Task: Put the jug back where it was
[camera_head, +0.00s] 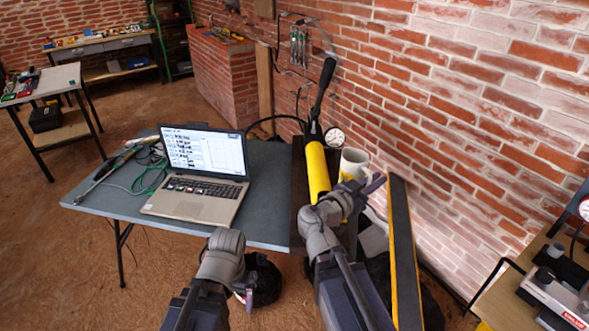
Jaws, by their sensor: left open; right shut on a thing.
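A laptop (190,205) stands open on the grey table (112,200), with cables and a tool on its left. A yellow pump (317,172) with a black handle and a gauge (334,137) stands left of the jug. A yellow-edged dark beam (402,250) rises right of my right arm.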

